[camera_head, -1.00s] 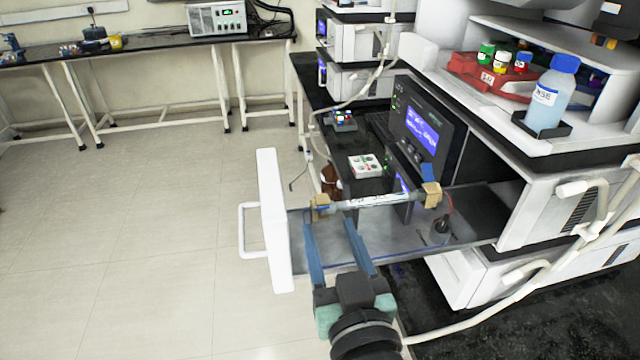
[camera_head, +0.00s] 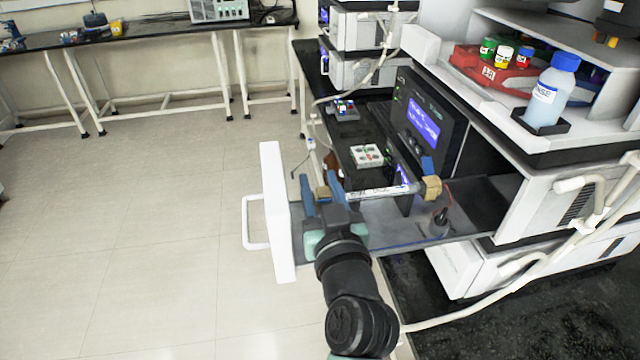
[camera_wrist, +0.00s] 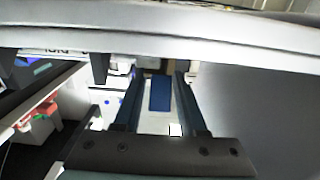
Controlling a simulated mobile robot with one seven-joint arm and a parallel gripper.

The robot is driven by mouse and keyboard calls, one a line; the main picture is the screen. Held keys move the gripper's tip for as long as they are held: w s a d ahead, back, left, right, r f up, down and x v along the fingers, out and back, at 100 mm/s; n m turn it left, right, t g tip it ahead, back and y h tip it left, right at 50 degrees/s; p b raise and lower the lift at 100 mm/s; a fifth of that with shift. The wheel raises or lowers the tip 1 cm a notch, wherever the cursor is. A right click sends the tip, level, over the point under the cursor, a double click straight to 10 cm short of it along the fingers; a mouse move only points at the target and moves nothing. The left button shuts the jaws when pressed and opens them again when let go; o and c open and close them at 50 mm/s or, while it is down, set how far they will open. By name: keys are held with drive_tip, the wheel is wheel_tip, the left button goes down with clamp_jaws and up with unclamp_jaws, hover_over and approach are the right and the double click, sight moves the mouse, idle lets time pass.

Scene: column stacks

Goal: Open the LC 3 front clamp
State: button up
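The column (camera_head: 378,191), a pale tube with a printed label, lies across the pulled-out drawer. Its front end is at a tan clamp block (camera_head: 323,193) near the white drawer front (camera_head: 277,212). My gripper (camera_head: 320,181) is open, with its two blue-grey fingers on either side of this front clamp. In the wrist view, the clamp's blue lever (camera_wrist: 160,92) shows between my open fingers (camera_wrist: 159,78), with visible gaps at both sides. Contact cannot be told. The other tan clamp (camera_head: 431,189) at the column's far end has its blue lever (camera_head: 428,165) standing up.
The drawer handle (camera_head: 252,222) sticks out to the left. The instrument's display panel (camera_head: 423,125) and a white tray (camera_head: 367,156) lie behind. A rinse bottle (camera_head: 551,92) stands above. Open floor is at left.

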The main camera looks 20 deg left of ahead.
clamp_jaws()
